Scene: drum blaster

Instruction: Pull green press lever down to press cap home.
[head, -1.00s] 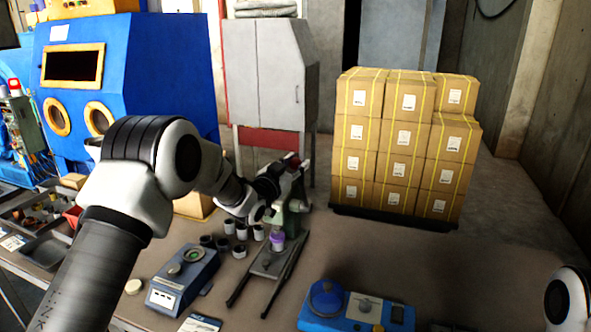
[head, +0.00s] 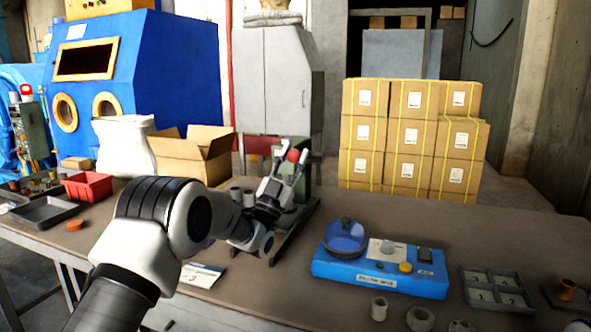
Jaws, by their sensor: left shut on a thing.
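The press (head: 302,178) stands on the table at the middle, a grey-green column mostly hidden behind my left gripper. My left gripper (head: 290,161) points up and away in front of it, shut on the press lever. The lever's red ball knob (head: 293,155) shows between the two fingers; the rest of the lever is hidden. The cap and what stands under the press are hidden behind my left arm. My right gripper is not in view.
A blue inspection device (head: 380,272) and a grey compartment tray (head: 497,290) sit right of the press. An open cardboard box (head: 190,152) and a red bin (head: 87,186) are at the left.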

